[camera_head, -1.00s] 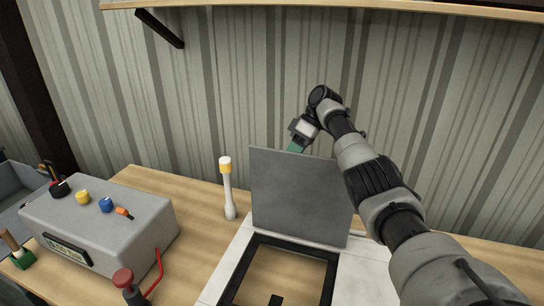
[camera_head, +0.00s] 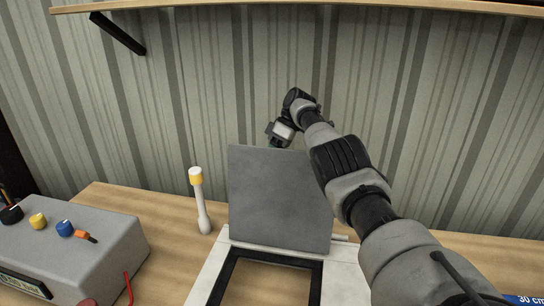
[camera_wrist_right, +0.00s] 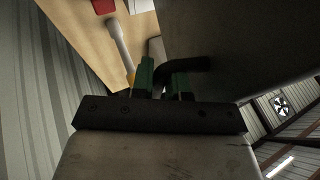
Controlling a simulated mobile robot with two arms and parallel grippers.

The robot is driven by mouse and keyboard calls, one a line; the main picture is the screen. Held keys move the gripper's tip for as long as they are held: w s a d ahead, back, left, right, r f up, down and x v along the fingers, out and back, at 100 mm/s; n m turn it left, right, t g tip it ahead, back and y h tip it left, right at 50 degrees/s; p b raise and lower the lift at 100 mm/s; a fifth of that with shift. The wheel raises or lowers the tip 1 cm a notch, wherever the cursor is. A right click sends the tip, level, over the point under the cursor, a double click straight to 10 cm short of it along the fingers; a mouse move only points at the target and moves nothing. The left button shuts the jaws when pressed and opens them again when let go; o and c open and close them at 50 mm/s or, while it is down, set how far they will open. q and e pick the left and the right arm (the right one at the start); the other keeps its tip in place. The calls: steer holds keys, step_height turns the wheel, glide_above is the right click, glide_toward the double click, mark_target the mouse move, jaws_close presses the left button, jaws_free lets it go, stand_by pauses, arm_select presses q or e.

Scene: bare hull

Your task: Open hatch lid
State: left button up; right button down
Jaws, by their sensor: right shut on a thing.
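The grey hatch lid (camera_head: 280,200) stands raised and close to upright at the back of its black-edged opening (camera_head: 222,280) in the head view. My right gripper (camera_wrist_right: 164,78) has green fingers shut on a black bent handle (camera_wrist_right: 190,66) on the lid. In the wrist view the lid's dark face (camera_wrist_right: 235,45) fills the right side. In the head view my right arm reaches over the lid's right side, and the fingertips are mostly hidden behind its top edge. My left gripper is not in view.
A grey box with coloured knobs (camera_head: 80,255) is at the left. A striped wall (camera_head: 200,100) rises behind the wooden bench (camera_head: 165,225), with a shelf (camera_head: 300,6) above.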

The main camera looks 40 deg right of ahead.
steer(key=shift+s+f, duration=0.15)
steer(key=shift+f, duration=0.35)
steer(key=c, duration=1.1)
jaws_free()
steer(key=shift+w, duration=0.2)
steer(key=shift+r, duration=0.1)
steer(key=shift+r, duration=0.1)
